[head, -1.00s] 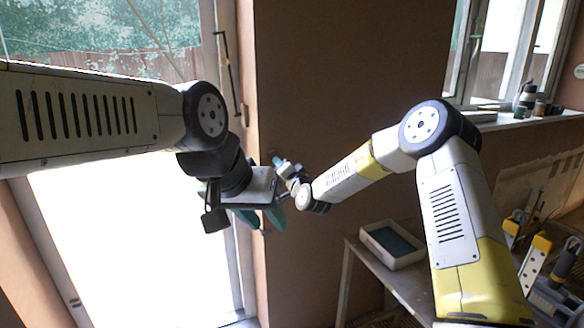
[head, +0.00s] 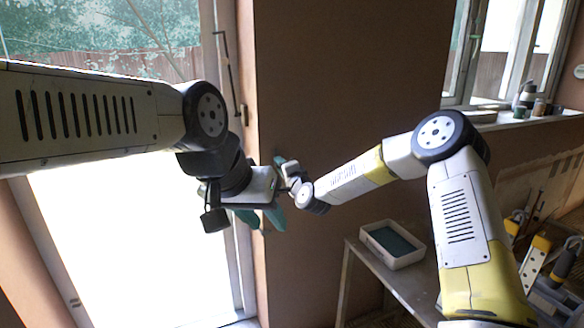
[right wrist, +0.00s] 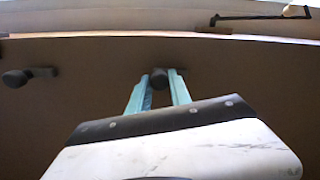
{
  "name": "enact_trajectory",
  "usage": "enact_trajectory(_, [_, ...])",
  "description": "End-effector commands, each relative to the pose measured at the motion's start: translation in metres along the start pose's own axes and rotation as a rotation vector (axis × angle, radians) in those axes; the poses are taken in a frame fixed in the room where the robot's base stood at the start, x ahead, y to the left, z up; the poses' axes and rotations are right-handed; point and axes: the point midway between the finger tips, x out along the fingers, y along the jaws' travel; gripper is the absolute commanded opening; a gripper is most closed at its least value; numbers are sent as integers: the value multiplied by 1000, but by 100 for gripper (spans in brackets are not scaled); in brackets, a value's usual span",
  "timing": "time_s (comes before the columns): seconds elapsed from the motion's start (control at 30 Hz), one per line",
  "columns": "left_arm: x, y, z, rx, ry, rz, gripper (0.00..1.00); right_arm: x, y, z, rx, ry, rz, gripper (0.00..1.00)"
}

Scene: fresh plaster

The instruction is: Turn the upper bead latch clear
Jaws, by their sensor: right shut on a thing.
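The upper bead latch (right wrist: 172,80) is a small dark knob on the brown surface in the right wrist view. My right gripper (right wrist: 163,82) is shut on it, with a teal finger on each side. In the head view my right gripper (head: 281,162) is beside the window frame and hides the latch. A second dark latch (right wrist: 22,77), with a short stem, sticks out at the left of the right wrist view, clear of the fingers. My left gripper (head: 260,220) is just below the right one, its teal fingers pointing down and spread apart.
A black bar handle (head: 229,75) is on the window frame above the grippers. A white tray (head: 392,244) with a dark inside stands on a bench at the lower right. Tools (head: 545,260) stand farther right. Bottles (head: 525,98) are on the sill.

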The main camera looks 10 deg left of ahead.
Motion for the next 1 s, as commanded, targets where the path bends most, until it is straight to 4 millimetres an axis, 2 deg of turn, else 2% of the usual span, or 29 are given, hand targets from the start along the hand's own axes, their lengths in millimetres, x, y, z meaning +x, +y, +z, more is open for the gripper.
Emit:
enact_trajectory(0.2, [0,0,0,0,0,0,36,0,1,0,2,1,2,0])
enact_trajectory(0.23, [0,0,0,0,0,0,36,0,1,0,1,1,2,30])
enact_trajectory(0.3, [0,0,0,0,0,0,36,0,1,0,1,1,2,44])
enact_trajectory(0.33, [0,0,0,0,0,0,36,0,1,0,1,1,2,46])
enact_trajectory(0.67, [0,0,0,0,0,0,36,-2,0,0,0,0,1,46])
enact_trajectory(0.77, [0,0,0,0,0,0,36,-12,0,0,-1,0,1,46])
enact_trajectory(1.0, [0,0,0,0,0,0,36,-54,1,-1,0,0,3,46])
